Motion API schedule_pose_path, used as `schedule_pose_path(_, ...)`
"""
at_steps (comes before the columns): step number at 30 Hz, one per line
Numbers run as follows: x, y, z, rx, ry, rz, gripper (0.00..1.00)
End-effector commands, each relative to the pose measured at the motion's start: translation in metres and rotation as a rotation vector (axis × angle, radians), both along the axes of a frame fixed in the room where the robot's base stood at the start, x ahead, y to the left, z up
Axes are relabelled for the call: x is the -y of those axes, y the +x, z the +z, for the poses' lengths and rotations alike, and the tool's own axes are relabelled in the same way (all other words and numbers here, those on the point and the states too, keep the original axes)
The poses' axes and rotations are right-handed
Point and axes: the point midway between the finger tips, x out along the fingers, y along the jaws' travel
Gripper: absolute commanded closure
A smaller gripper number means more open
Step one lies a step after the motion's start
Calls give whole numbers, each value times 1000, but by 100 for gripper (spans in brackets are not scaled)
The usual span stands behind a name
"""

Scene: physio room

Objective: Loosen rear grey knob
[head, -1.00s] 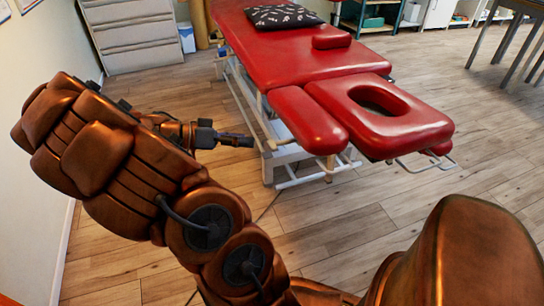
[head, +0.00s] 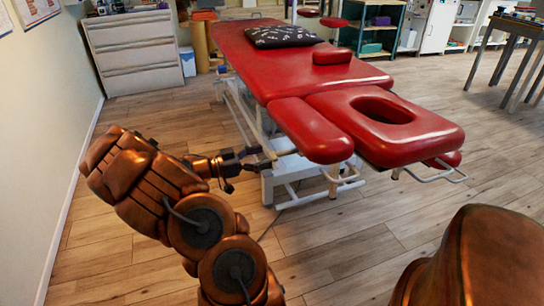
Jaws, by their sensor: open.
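The red treatment table (head: 285,60) stands on a pale metal frame, with its face-hole headrest (head: 420,118) and a red side armrest (head: 312,130) towards me. My gripper (head: 262,158) is dark, small in the head view and open. It is at the left side of the table, beside the near end of the armrest and close to the frame below it. I cannot make out a grey knob; the gripper and armrest may cover it. Whether the fingers touch anything is too small to tell.
A black patterned pillow (head: 282,37) and a small red cushion (head: 332,57) lie on the table. A grey drawer cabinet (head: 137,52) stands at the back left. A wall runs along the left. The wooden floor (head: 340,235) in front is clear.

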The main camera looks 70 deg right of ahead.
Motion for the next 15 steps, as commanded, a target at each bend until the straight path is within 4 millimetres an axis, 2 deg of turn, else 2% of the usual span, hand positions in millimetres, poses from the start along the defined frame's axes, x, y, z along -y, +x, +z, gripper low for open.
schedule_pose_path(6, 17, -20, -1, 0, 1, -1, 19)
schedule_pose_path(15, 23, -25, 0, 1, 2, 2, 19)
